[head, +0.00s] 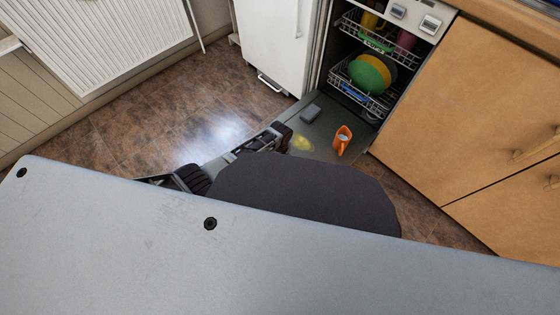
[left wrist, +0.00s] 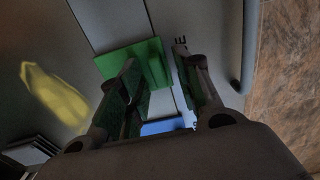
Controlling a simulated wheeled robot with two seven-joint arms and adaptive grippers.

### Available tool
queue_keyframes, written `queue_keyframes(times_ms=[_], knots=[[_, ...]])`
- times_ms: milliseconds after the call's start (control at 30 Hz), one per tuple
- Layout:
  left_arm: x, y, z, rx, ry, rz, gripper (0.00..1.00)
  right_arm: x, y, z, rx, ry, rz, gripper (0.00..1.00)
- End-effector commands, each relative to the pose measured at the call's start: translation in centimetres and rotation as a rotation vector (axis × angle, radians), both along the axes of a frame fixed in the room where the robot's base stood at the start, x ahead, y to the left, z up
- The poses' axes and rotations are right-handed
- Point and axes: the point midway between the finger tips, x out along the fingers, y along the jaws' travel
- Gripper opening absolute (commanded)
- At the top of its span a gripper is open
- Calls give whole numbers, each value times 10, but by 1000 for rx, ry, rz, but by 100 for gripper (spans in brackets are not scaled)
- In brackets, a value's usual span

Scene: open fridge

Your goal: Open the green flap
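The green flap (left wrist: 154,66) is a flat green square on the grey inner surface of an open door (left wrist: 205,25) in the left wrist view. My left gripper (left wrist: 158,75) is open, with its two fingers apart. The left finger overlaps the lower part of the flap in the picture; the right finger is just past its right edge. I cannot tell if either finger touches it. A small blue patch (left wrist: 165,127) shows between the fingers. In the head view, my left gripper (head: 281,134) is low over the open dishwasher door (head: 335,112), and no flap can be made out there. My right gripper is out of view.
An orange mug (head: 342,140), a dark grey block (head: 310,113) and a yellow patch (head: 302,143) are on the door. Dishwasher racks (head: 350,85) hold colourful dishes. Wooden cabinets (head: 465,110) stand to the right. Brown floor (head: 150,125) is clear at left.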

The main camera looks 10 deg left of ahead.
Motion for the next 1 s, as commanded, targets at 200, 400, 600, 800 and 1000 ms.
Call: queue_keyframes(times_ms=[200, 400, 600, 800, 1000], knots=[[0, 0, 0, 0, 0, 0, 28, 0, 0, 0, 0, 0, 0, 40], [0, 0, 0, 0, 0, 0, 2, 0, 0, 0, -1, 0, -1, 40], [0, 0, 0, 0, 0, 0, 0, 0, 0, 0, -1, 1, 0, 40], [0, 1, 0, 1, 2, 0, 0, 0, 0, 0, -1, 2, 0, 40], [0, 8, 2, 13, 16, 1, 0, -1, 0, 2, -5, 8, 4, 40]])
